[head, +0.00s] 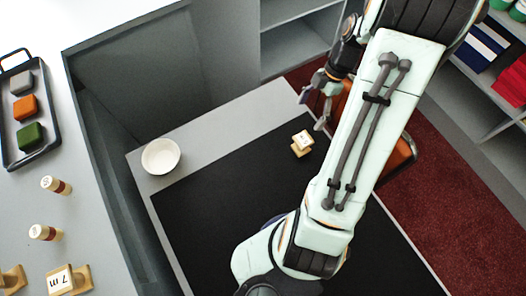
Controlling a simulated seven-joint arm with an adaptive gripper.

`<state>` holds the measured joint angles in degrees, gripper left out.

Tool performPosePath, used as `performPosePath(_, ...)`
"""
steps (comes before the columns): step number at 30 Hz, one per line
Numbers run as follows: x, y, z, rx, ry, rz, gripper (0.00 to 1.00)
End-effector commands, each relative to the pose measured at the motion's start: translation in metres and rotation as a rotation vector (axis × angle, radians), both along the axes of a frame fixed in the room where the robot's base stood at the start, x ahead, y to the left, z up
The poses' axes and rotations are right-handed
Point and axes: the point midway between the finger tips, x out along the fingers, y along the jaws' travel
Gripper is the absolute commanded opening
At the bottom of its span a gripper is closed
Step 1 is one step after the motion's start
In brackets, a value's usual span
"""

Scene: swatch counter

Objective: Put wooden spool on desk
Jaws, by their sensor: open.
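A small wooden spool (302,143) with a pale label lies on the black top of the desk (220,205), near its far edge. My gripper (314,108) is open, just above and beyond the spool in the picture. Its fingers look apart from the spool, with nothing visible between them. Its height over the desk is hard to tell.
A white bowl (161,156) sits at the desk's far left corner. Shelves (300,35) stand behind. The desk's middle is clear.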

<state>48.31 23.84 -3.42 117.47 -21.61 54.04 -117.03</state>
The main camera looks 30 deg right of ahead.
Motion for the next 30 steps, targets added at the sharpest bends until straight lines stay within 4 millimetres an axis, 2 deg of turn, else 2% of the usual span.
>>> performPosePath(2,0.006,0.034,0.027,-0.054,0.06,-0.114,0.71)
performPosePath(5,0.001,0.084,0.059,-0.135,0.148,-0.348,0.71)
performPosePath(6,-0.005,0.104,0.07,-0.167,0.176,-0.45,0.71)
performPosePath(9,-0.028,0.145,0.089,-0.231,0.219,-0.708,0.71)
performPosePath(12,-0.054,0.173,0.098,-0.264,0.238,-0.937,0.71)
performPosePath(15,-0.075,0.188,0.101,-0.274,0.248,-1.114,0.71)
performPosePath(18,-0.088,0.194,0.101,-0.275,0.253,-1.226,0.71)
performPosePath(22,-0.094,0.197,0.101,-0.274,0.258,-1.284,0.71)
performPosePath(30,-0.093,0.196,0.101,-0.273,0.259,-1.288,0.71)
